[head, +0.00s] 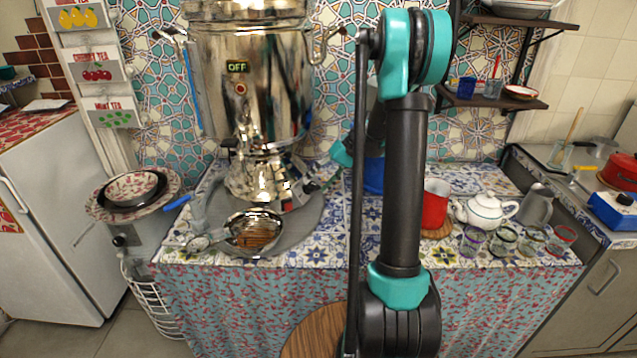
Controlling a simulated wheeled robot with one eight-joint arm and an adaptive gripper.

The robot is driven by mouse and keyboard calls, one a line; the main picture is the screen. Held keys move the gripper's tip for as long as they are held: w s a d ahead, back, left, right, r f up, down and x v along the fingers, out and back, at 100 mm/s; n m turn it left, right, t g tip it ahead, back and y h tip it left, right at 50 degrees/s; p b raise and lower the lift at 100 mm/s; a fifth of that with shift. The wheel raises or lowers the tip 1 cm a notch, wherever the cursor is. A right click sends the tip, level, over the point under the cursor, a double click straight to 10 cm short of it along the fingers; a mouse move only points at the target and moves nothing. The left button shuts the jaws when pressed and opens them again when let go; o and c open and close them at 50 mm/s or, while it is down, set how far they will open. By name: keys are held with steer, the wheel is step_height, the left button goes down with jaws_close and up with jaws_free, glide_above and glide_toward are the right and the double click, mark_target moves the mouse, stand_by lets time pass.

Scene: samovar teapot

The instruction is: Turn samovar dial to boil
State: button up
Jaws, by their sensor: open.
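The shiny metal samovar (275,90) stands on the left of the tiled counter. Its small display (237,67) reads OFF in green. A small round reddish dial (240,89) sits just below the display; which way it is set is too small to tell.
A metal bowl (268,250) with brown contents and a strainer stands before the samovar on a round grey tray (312,213). A red mug (434,205), white teapot (485,210) and several glasses stand right of my arm. Patterned bowls (132,188) are at left.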

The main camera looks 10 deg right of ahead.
steer(key=v, duration=0.7)
steer(key=shift+d+r, duration=0.15)
steer(key=shift+r, duration=0.05)
